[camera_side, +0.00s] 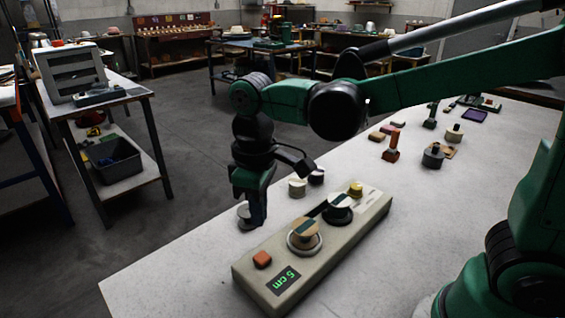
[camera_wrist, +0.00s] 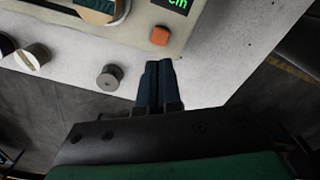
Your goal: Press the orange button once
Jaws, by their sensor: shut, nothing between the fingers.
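The orange button (camera_side: 262,259) is a small block on top of the beige control box (camera_side: 240,272), near its front-left end, beside a green display reading "5 cm" (camera_side: 283,280). It also shows in the wrist view (camera_wrist: 159,36), beyond my fingertips and in line with them. My gripper (camera_side: 257,222) points down over the table beside the box, behind the button in the side view. In the wrist view its dark fingers (camera_wrist: 158,66) are together with nothing between them, apart from the button in the picture. I cannot tell the fingertips' exact height.
Two large dials (camera_side: 304,238) and a yellow knob (camera_side: 355,188) sit on the box. A grey round weight (camera_wrist: 110,76) and small cylinders (camera_side: 297,187) stand beside it. Small tools and blocks lie farther back. The table's left front corner is clear.

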